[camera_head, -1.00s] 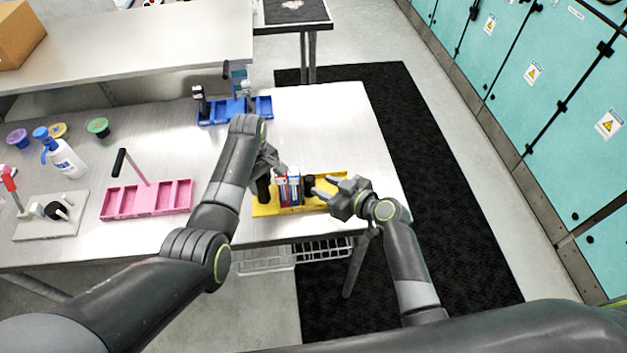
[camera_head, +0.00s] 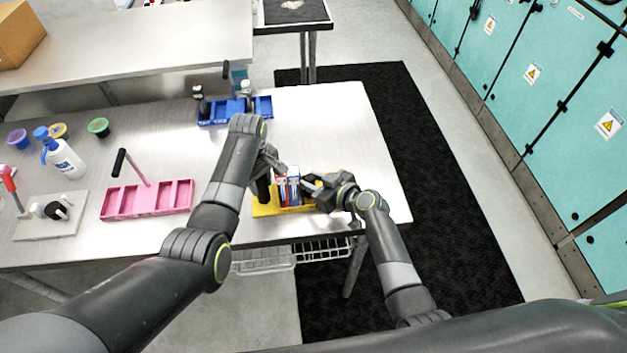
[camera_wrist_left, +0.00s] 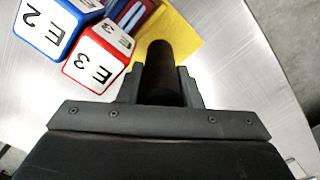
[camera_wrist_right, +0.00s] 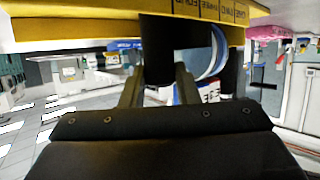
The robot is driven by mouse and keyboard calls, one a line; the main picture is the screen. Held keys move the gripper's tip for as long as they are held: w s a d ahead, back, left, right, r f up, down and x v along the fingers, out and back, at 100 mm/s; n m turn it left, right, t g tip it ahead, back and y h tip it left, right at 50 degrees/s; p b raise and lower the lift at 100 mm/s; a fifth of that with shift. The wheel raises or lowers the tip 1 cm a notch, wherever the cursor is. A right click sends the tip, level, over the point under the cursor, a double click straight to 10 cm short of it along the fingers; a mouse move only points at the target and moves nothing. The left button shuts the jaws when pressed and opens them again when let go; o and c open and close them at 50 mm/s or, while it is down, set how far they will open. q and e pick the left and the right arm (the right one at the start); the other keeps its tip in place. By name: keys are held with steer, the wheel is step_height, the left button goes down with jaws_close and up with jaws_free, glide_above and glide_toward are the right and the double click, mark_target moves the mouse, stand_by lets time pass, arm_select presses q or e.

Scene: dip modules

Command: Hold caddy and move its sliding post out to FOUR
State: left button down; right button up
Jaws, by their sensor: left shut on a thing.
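The yellow caddy (camera_head: 294,209) stands near the table's front edge. My left gripper (camera_head: 268,168) is shut on a black upright post (camera_wrist_left: 160,72) at the caddy's left end. My right gripper (camera_head: 318,186) is at the caddy's right part. In the right wrist view, its two fingers (camera_wrist_right: 160,82) lie on either side of a black post (camera_wrist_right: 172,48) and look open. That view also shows the caddy's yellow edge with number words (camera_wrist_right: 215,12), one reading FOUR.
A pink caddy (camera_head: 146,200) with a leaning black-handled post stands to the left. A blue caddy (camera_head: 235,112) with bottles stands behind. A spray bottle (camera_head: 66,160) and small tubs are at far left. The table's right part is bare.

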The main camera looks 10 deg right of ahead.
jaws_close()
steer(key=shift+d, duration=2.6)
steer(key=o, duration=0.6)
jaws_free()
steer(key=shift+a, duration=0.1)
steer(key=v, duration=1.2)
steer(key=shift+r, duration=0.1)
